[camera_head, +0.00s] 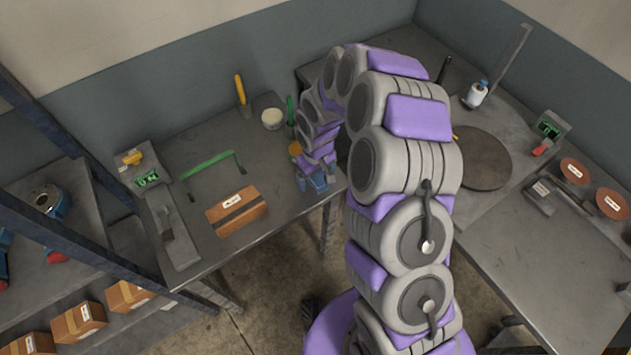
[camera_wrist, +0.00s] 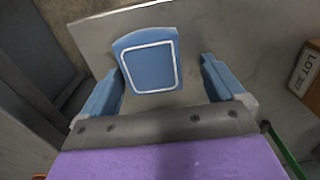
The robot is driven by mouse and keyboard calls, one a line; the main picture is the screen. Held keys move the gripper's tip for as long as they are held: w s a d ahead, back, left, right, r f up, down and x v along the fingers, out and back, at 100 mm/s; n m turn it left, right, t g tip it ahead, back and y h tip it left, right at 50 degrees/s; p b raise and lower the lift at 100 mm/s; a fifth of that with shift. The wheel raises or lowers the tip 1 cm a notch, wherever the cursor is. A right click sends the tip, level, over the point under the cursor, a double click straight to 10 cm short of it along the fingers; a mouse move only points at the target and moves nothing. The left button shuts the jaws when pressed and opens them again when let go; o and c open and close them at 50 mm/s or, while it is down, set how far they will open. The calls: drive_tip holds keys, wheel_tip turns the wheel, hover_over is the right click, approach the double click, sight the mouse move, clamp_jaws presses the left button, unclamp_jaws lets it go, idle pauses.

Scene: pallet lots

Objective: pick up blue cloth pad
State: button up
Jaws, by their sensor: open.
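The blue cloth pad (camera_wrist: 150,66) with a white border line lies on the grey table (camera_wrist: 215,28), near the table edge in the wrist view. My gripper (camera_wrist: 158,70) is open, with one blue finger to the left of the pad and one to the right. In the head view my gripper (camera_head: 314,181) is over the right front part of the left table (camera_head: 190,221). There I cannot tell the pad from the blue fingers.
A taped cardboard box (camera_head: 237,212) lies left of my gripper; a labelled box also shows in the wrist view (camera_wrist: 309,78). A green handle (camera_head: 208,163), a white round tub (camera_head: 272,119) and a yellow-handled tool (camera_head: 241,93) are farther back. Shelving stands at far left.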

sight(318, 178)
drive_tip(key=shift+d, duration=0.9)
drive_tip(key=shift+c, duration=0.9)
drive_tip(key=shift+a+f, duration=0.1)
drive_tip(key=shift+a, duration=0.8)
drive_tip(key=c, duration=0.6)
drive_tip(key=shift+d, duration=0.35)
drive_tip(key=c, duration=0.3)
drive_tip(key=shift+d, duration=0.4)
drive_tip(key=shift+c, duration=0.7)
drive_tip(key=shift+a+r+p, duration=0.35)
drive_tip(key=shift+a+r, duration=0.05)
drive_tip(key=shift+r, duration=0.25)
wheel_tip(318, 178, up, 2)
drive_tip(key=shift+a+p, duration=0.15)
drive_tip(key=shift+p, duration=0.2)
drive_tip(key=shift+s+r, duration=0.25)
drive_tip(key=s+r+p, duration=0.1)
drive_tip(key=s+p, duration=0.1)
drive_tip(key=s, duration=1.3)
drive_tip(key=shift+s+r+p, duration=0.15)
drive_tip(key=shift+s+p, duration=0.1)
drive_tip(key=shift+p, duration=0.05)
